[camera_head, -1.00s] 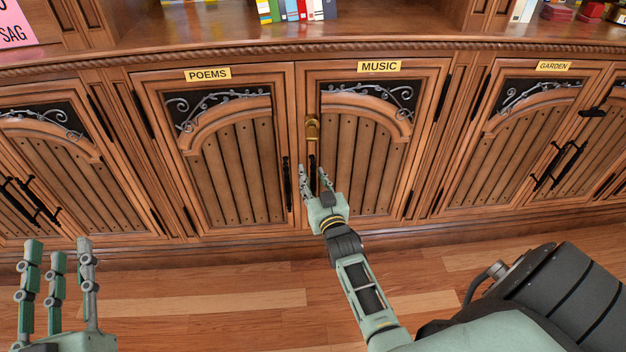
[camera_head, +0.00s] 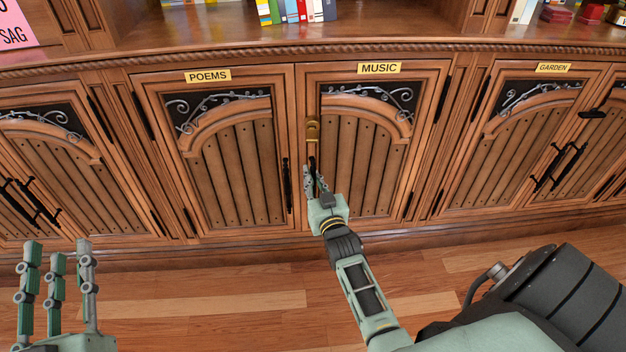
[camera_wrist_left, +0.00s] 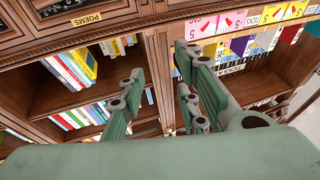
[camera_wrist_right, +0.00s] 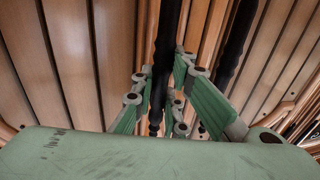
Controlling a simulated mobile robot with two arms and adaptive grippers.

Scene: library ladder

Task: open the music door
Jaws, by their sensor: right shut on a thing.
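The music door (camera_head: 370,160) is a wooden cabinet door under a yellow MUSIC label (camera_head: 379,67), and it looks closed. A brass latch (camera_head: 313,129) sits at its left edge above its dark upright handle (camera_head: 312,163). My right gripper (camera_head: 315,180) is shut on the handle's lower part. In the right wrist view the dark bar (camera_wrist_right: 163,60) runs between the fingers, and a second dark bar (camera_wrist_right: 236,45) stands to the right, outside them. My left gripper (camera_head: 58,275) is open and empty at the lower left, away from the doors. In the left wrist view its fingers (camera_wrist_left: 160,95) are spread apart.
The poems door (camera_head: 230,165) with its own dark handle (camera_head: 287,185) is closed just left of the music door. The garden door (camera_head: 515,140) is to the right. Books (camera_head: 295,10) stand on the shelf above. The wooden floor (camera_head: 220,290) in front is clear.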

